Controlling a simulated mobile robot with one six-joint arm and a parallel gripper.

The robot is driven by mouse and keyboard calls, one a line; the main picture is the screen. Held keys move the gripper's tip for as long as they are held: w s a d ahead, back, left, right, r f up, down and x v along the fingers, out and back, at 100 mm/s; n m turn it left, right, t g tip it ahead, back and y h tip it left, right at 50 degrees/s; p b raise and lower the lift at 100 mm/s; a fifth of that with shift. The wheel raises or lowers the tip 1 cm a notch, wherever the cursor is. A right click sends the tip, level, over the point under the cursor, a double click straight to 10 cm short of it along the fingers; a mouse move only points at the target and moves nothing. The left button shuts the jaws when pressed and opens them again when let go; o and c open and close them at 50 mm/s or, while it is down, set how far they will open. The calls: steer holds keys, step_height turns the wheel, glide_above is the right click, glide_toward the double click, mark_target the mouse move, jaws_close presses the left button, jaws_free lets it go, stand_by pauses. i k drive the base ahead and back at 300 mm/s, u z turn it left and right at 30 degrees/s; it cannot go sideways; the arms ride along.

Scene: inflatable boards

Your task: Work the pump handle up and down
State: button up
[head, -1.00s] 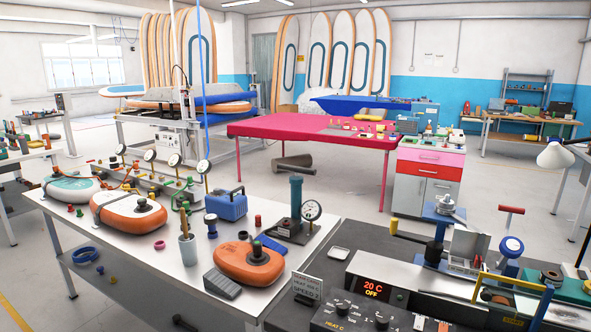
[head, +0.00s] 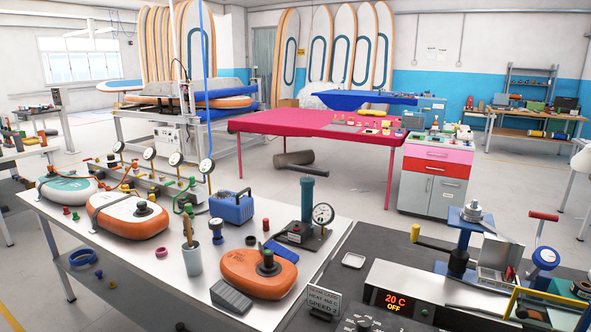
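A dark teal upright cylinder (head: 307,196) stands on a black base plate on the near white bench, with a round white-faced gauge (head: 323,214) beside it. It may be the pump, but I cannot tell for sure, and no clear handle shows on it. A red T-shaped handle (head: 543,216) on a thin shaft stands over the dark bench at the right, near a blue round-headed device (head: 545,258). I cannot tell whether it belongs to a pump. My gripper is not in view.
The white bench (head: 165,300) also holds an orange board piece (head: 258,279), a grey wedge (head: 231,297), a blue case (head: 232,207) and a cup with tools (head: 191,260).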

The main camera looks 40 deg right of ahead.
mark_target(308, 171)
steer(key=u, duration=0.1)
steer(key=i, duration=0.9)
steer(key=z, duration=0.2)
